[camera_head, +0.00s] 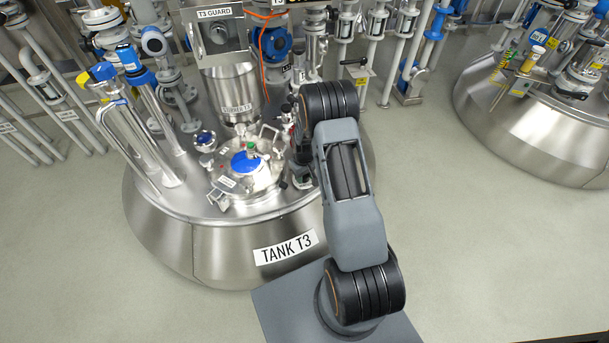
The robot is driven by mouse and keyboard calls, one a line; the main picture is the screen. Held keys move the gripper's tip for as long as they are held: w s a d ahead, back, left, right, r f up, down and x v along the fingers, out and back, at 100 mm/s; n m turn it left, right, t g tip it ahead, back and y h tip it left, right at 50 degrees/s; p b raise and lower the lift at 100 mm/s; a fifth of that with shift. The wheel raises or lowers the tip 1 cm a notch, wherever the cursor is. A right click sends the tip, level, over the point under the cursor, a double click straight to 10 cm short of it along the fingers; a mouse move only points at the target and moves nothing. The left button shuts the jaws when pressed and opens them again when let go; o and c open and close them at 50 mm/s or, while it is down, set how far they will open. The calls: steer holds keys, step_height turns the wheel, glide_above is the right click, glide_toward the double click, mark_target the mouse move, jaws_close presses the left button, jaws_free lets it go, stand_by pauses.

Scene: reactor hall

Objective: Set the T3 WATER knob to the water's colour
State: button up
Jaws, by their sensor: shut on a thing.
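The tank T3 (205,245) is a round steel vessel at left centre with a "TANK T3" label. On its lid is a steel hatch with a round blue window (240,163), and a small green piece shows at the window's upper edge. I cannot pick out a T3 WATER knob or read such a label. My arm rises in front of the tank's right side. Dark parts at its far end show beside the hatch, and the fingertips of my gripper are hidden among them. What lies between the jaws is not visible.
A "T3 GUARD" plate (219,34) with a round knob stands above a steel cylinder (232,88) behind the hatch. Pipes with blue and yellow caps (103,72) rise at left. Another tank (540,135) stands at right. The floor between the tanks is clear.

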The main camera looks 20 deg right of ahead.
steer(key=shift+n, duration=0.8)
steer(key=o, duration=0.9)
step_height(320, 180, up, 14)
steer(key=p, duration=0.3)
steer(key=shift+f, duration=0.1)
stand_by(0.4)
